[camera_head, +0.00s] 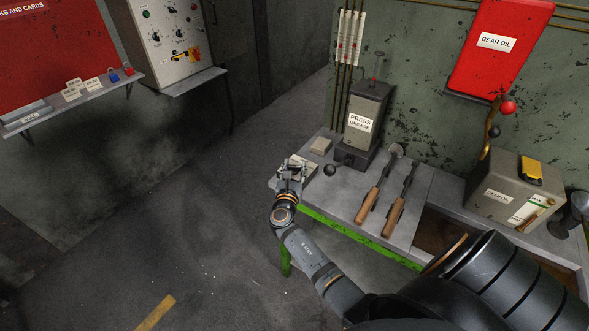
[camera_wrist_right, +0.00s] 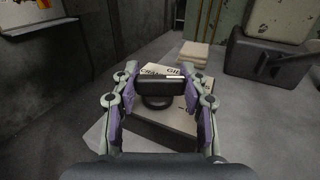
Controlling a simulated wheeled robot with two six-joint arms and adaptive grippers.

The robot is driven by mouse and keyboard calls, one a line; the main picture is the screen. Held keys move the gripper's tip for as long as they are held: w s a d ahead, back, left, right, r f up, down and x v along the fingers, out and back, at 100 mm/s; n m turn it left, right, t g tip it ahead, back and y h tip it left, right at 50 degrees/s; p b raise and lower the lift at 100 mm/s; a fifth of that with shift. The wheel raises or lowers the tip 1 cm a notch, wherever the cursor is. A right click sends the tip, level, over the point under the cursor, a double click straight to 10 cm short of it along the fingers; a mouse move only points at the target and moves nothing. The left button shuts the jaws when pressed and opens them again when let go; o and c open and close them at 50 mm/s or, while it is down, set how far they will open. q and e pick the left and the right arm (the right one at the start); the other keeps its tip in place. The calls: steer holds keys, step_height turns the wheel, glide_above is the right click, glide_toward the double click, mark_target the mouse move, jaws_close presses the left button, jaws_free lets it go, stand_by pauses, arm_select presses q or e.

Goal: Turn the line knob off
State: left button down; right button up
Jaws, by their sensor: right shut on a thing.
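My right gripper (camera_head: 291,168) is at the near left corner of the workbench. In the right wrist view, its two purple-padded fingers (camera_wrist_right: 163,92) are closed on both sides of a black bar-shaped knob (camera_wrist_right: 163,83). The knob has a round dark base and sits over a pale plate (camera_wrist_right: 178,120) with partly hidden lettering. I take this to be the line knob; its label cannot be read in full. In the head view the gripper hides the knob. My left gripper is not in view.
A red gear oil tank (camera_head: 495,70) hangs behind. A control panel (camera_head: 165,60) stands at upper left. The floor left of the bench is clear.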

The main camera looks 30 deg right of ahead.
mark_target(294, 166)
steer(key=m+g+h+b, duration=0.1)
steer(key=g, duration=0.1)
steer(key=m+g+h+b, duration=0.2)
steer(key=shift+a+f+m+h, duration=0.1)
steer(key=shift+f+m+h, duration=0.1)
steer(key=shift+m+h, duration=0.1)
steer(key=shift+r+m+g+h+b, duration=0.1)
steer(key=shift+m+g+h+b, duration=0.4)
steer(key=shift+g, duration=0.6)
steer(key=o, duration=1.2)
steer(key=shift+r, duration=0.1)
steer(key=shift+r, duration=0.1)
step_height(294, 166, up, 10)
steer(key=shift+f, duration=0.1)
